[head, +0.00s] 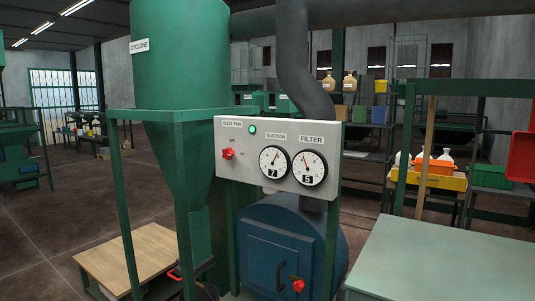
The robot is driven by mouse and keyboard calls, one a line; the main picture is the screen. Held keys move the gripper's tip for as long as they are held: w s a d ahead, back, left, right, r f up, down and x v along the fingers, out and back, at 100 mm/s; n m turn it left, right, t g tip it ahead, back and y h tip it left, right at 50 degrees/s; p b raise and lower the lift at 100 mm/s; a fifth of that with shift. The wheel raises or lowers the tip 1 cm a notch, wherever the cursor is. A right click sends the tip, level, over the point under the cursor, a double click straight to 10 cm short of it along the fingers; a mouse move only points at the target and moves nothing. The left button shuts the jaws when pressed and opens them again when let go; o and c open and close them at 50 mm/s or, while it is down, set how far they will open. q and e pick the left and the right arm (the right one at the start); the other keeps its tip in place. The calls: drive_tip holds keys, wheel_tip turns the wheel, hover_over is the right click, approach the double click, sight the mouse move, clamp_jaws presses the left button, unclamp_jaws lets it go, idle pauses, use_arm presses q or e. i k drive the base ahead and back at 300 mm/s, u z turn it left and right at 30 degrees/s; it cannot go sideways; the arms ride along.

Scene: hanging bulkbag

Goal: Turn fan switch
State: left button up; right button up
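The fan switch is a red rotary knob (228,154) on the left part of a pale grey control panel (251,172), below a label that reads DUST FAN. Small marks beside the knob are too small to read, and I cannot tell which mark it points at. A green lamp (253,129) to the upper right of the knob looks lit. Two round dials sit right of the knob: the SUCTION gauge (273,162) with a 7 plate and the FILTER gauge (309,168) with a 5 plate. Neither of my grippers shows in the head view.
A green cyclone (180,60) on a green frame stands left of the panel. A blue drum (280,250) with a red knob on its door sits below the panel. A wooden-topped stand (140,255) is lower left; a pale green table (450,260) is lower right.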

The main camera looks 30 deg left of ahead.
sight(228, 153)
drive_tip(key=u, duration=1.6)
drive_tip(key=i, duration=0.75)
drive_tip(key=z, duration=0.4)
